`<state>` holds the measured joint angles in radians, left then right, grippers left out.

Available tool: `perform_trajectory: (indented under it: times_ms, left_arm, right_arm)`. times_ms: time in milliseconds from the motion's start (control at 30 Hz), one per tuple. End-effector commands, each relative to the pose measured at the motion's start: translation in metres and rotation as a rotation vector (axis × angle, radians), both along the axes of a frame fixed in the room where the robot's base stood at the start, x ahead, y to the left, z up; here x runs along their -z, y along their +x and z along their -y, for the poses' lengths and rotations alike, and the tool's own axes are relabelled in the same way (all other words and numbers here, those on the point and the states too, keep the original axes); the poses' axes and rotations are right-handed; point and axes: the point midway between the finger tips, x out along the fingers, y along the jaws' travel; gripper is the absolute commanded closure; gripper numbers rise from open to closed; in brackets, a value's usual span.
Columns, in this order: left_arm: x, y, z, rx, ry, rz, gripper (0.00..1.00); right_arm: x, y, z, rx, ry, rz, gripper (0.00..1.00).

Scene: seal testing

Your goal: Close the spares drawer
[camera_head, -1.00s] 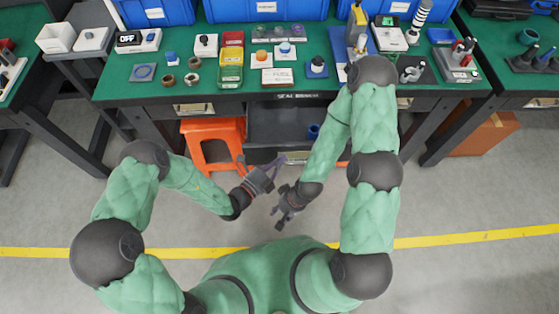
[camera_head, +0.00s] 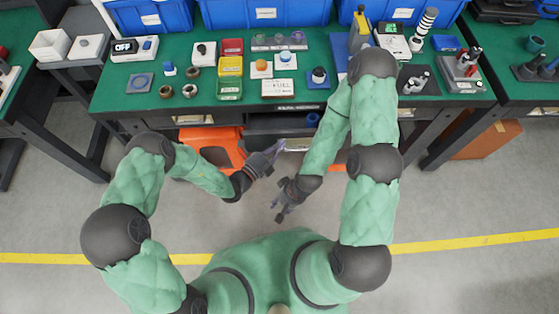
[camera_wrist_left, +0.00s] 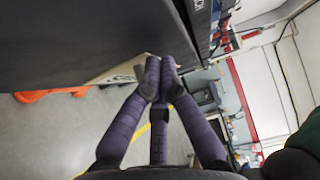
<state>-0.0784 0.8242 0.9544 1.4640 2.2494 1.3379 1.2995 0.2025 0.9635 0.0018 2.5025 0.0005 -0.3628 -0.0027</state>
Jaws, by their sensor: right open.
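The spares drawer (camera_head: 262,125) is a dark tray pulled partly out from under the middle of the green-topped bench. A small blue item (camera_head: 312,120) lies inside it. Its pale front plate (camera_head: 297,145) faces me. My left gripper (camera_head: 281,148) has its purple fingers together at the left part of the drawer front. In the left wrist view the closed fingertips (camera_wrist_left: 158,72) meet beside the pale lettered strip (camera_wrist_left: 125,70); I cannot tell whether they touch it. Nothing shows between them. My right gripper (camera_head: 282,212) is open and empty, lower and apart from the drawer.
An orange stool (camera_head: 212,142) stands under the bench, left of the drawer. The bench top (camera_head: 215,108) carries small parts, trays and blue bins (camera_head: 265,12). A brown box (camera_head: 485,138) is on the floor at right. The floor before the drawer is clear.

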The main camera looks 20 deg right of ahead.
Motion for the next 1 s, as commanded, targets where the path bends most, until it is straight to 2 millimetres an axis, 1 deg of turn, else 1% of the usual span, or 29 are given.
perform_trajectory:
  times_ms: [33, 200, 333, 433, 633, 1000]
  left_arm:
    - [0.0, 0.009, 0.002, -0.001, 0.001, 0.003, 1.0]
    - [0.001, 0.038, 0.009, 0.0, 0.001, 0.003, 1.0]
    - [0.002, 0.058, 0.014, 0.001, 0.001, 0.003, 1.0]
    - [0.002, 0.068, 0.017, 0.001, 0.001, 0.001, 1.0]
    - [0.002, 0.078, 0.019, 0.001, 0.0, -0.001, 1.0]
    - [0.001, 0.08, 0.02, 0.001, 0.0, -0.001, 1.0]
  right_arm:
    - [-0.001, 0.0, 0.0, 0.0, 0.0, -0.001, 0.57]
    - [0.003, -0.001, 0.0, -0.001, 0.0, -0.002, 0.57]
    - [0.006, -0.001, 0.0, -0.001, 0.001, -0.003, 0.57]
    - [0.007, -0.001, 0.0, -0.001, 0.001, -0.003, 0.57]
    - [0.008, -0.001, 0.0, -0.001, 0.0, -0.002, 0.57]
    - [0.008, -0.001, 0.0, -0.001, 0.0, -0.002, 0.57]
